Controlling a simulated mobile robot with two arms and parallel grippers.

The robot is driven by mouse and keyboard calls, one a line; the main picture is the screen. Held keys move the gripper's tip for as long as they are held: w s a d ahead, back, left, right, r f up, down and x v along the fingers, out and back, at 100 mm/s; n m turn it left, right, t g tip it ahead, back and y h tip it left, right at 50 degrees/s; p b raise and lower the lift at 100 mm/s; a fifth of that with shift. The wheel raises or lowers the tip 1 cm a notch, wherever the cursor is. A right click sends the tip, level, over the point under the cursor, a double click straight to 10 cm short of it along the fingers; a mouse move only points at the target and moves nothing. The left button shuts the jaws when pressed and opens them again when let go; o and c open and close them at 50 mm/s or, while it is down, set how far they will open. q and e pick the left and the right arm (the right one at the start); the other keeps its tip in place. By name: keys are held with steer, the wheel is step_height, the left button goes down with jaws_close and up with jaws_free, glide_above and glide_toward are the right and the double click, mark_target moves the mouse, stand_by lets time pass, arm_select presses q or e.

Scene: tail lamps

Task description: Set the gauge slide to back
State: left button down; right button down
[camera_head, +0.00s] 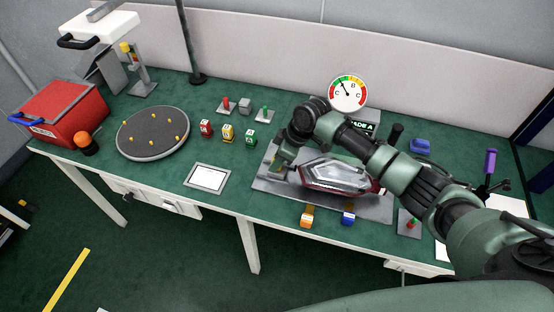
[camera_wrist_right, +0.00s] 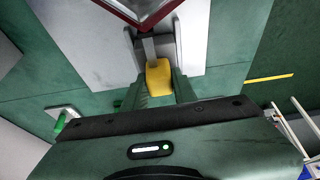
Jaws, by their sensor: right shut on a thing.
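My right gripper (camera_head: 283,165) reaches down at the left end of the grey fixture plate (camera_head: 268,183). In the right wrist view, my right gripper (camera_wrist_right: 160,92) has its fingers on either side of a yellow block-like knob (camera_wrist_right: 158,72), shut on it. The knob sits on a grey slide piece (camera_wrist_right: 158,45) at the plate's edge, which I take as the gauge slide. In the head view the gripper hides it. A red and clear tail lamp (camera_head: 340,178) lies on the plate, partly behind my arm. Its edge (camera_wrist_right: 140,10) shows beyond the knob. My left gripper is not in view.
A round dial (camera_head: 348,92) stands behind the plate. Orange (camera_head: 307,219) and blue (camera_head: 348,218) knobs sit at its front edge. Red, yellow and green blocks (camera_head: 228,133), a framed panel (camera_head: 207,178) and a turntable (camera_head: 153,130) are to the left.

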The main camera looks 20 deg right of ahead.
stand_by(0.3)
steer(key=w+a, duration=0.2)
steer(key=shift+a+r+b, duration=0.1)
steer(key=shift+a+b, duration=0.25)
steer(key=shift+b, duration=0.05)
steer(key=c, duration=1.4)
jaws_free()
steer(key=shift+o, duration=1.4)
steer(key=shift+a, duration=0.1)
steer(key=b+v, duration=0.1)
steer(key=v, duration=0.6)
steer(key=shift+s+r, duration=0.1)
steer(key=shift+r, duration=0.25)
steer(key=shift+f, duration=0.1)
